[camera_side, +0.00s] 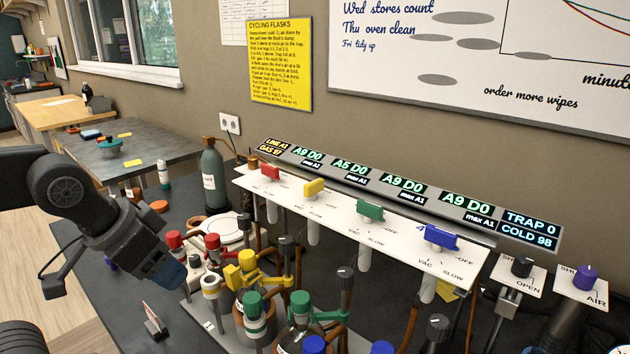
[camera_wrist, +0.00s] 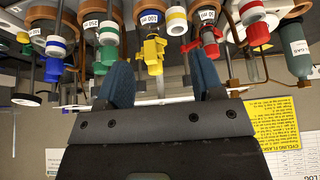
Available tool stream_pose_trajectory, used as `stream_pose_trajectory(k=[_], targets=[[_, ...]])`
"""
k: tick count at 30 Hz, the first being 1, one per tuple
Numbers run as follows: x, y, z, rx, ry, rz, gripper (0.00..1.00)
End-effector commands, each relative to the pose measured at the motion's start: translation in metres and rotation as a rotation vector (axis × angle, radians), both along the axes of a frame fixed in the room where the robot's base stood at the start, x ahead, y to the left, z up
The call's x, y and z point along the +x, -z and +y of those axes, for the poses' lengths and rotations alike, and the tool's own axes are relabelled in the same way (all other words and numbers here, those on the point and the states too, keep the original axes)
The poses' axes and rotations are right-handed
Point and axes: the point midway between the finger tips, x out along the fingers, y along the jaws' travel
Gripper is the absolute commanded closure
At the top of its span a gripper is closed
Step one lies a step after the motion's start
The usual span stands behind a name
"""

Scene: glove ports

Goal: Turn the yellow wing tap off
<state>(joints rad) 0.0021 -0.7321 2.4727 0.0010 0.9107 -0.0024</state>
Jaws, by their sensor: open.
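A yellow wing-shaped handle (camera_side: 313,188) sits on the white sloping panel, between a red handle (camera_side: 270,173) and a green handle (camera_side: 370,211). OFF, VAC and SLOW labels stand around the handles; I cannot tell exactly which one the yellow points to. A yellow tap (camera_side: 247,270) is also on the glassware below the panel. In the upside-down wrist view a yellow tap (camera_wrist: 153,52) shows beyond and between my fingers. My gripper (camera_side: 172,274) is open and empty at the left of the glassware; its blue fingers (camera_wrist: 162,82) are apart and touch no tap.
Red-capped (camera_side: 174,240), green-capped (camera_side: 255,303) and blue-capped glassware crowds the bench below the panel, with brown tubing. A blue handle (camera_side: 440,238) is on the panel's right. A grey-green bottle (camera_side: 213,175) stands behind. The dark bench left of my gripper is mostly clear.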

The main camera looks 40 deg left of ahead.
Motion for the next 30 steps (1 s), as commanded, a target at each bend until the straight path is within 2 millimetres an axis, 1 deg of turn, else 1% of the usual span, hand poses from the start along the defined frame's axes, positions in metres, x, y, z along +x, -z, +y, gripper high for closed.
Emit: stream_pose_trajectory(k=[1,2,4,6,8,9,11,12,15,18,22,25,30], targets=[[0.007,-0.008,-0.001,0.000,0.001,0.003,0.44],[0.012,-0.015,-0.001,-0.001,0.002,0.005,0.47],[0.029,-0.034,-0.003,0.000,0.004,0.013,0.53],[0.051,-0.057,-0.005,0.000,0.006,0.022,0.60],[0.071,-0.076,-0.008,-0.001,0.007,0.034,0.61],[0.084,-0.087,-0.010,-0.001,0.007,0.040,0.61],[0.104,-0.104,-0.013,-0.001,0.007,0.049,0.61],[0.117,-0.114,-0.015,-0.001,0.007,0.055,0.61],[0.150,-0.135,-0.022,-0.001,0.006,0.068,0.61],[0.180,-0.151,-0.029,-0.001,0.005,0.081,0.61],[0.208,-0.162,-0.036,0.000,0.002,0.093,0.61],[0.220,-0.167,-0.040,0.000,0.001,0.097,0.61],[0.228,-0.166,-0.041,0.001,0.000,0.101,0.61]])
